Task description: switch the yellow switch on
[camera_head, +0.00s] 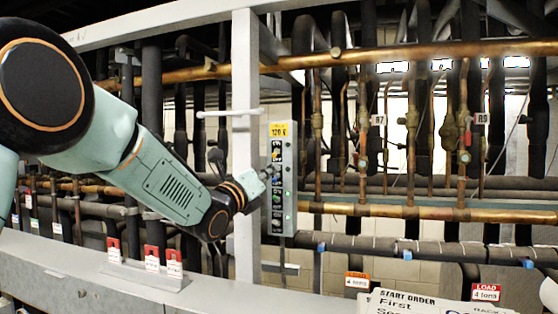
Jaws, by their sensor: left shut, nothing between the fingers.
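A narrow grey switch box (289,215) is mounted upright beside a pale vertical post. It has a yellow label (279,131) at its top, dark markings below that, and small green spots on its front. My left gripper (270,174) reaches in from the left and is shut and empty. Its tip is at the box's left edge, about mid-height, below the yellow label. I cannot tell whether it touches the box. My right gripper is not in view.
The pale vertical post (245,90) stands just behind my left wrist. Copper pipes (430,212) and dark insulated pipes fill the rack behind and right. Red-and-white tags (152,258) stand on the grey beam at lower left. A white sign (410,303) is at the bottom right.

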